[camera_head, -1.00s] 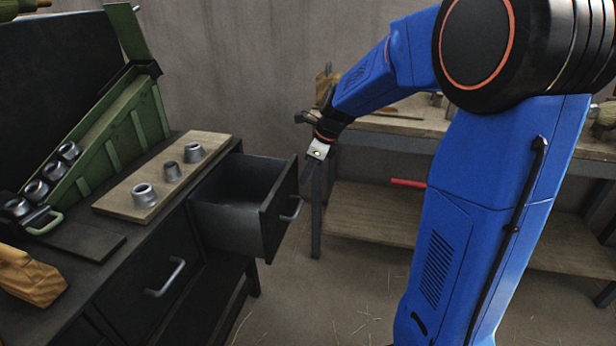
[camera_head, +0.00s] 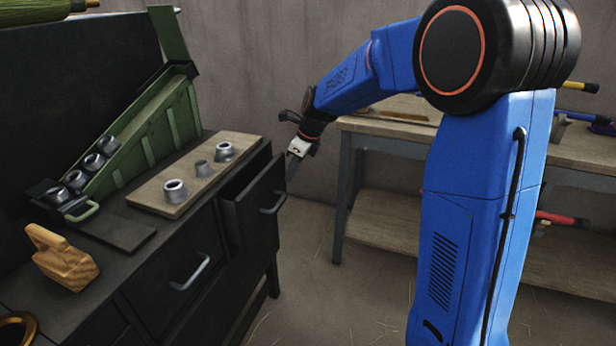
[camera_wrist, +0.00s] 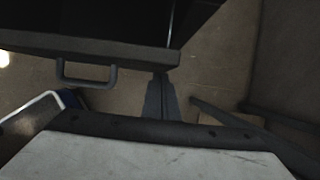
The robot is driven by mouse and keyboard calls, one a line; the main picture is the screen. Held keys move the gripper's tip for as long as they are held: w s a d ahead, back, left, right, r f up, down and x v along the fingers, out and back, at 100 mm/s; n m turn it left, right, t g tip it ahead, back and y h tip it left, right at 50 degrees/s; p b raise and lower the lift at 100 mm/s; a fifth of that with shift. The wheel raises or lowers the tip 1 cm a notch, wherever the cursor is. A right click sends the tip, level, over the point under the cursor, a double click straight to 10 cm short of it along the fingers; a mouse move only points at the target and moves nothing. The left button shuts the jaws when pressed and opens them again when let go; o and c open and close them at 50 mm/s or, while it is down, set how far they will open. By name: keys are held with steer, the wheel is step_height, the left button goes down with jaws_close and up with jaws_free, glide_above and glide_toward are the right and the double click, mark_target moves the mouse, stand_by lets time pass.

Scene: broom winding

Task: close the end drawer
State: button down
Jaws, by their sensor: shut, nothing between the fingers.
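My gripper (camera_head: 291,172) is shut and empty, pointing down at the far upper corner of the drawer front. In the wrist view my shut fingers (camera_wrist: 161,88) meet the right end of the drawer front (camera_wrist: 125,52), to the right of the handle (camera_wrist: 85,72). They look to be touching the front, but exact contact is hard to tell.
On the bench (camera_head: 150,262) are a wooden board (camera_head: 190,195) with three metal ferrules, a green sloped rack (camera_head: 150,125) with several more, and a wooden block (camera_head: 62,262). A second table (camera_head: 395,130) stands behind. Floor is clear between them.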

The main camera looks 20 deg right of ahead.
steer(key=shift+w+a, duration=0.45)
steer(key=shift+a, duration=0.15)
steer(key=shift+w+a, duration=0.4)
steer(key=shift+a, duration=0.2)
steer(key=shift+d, duration=0.1)
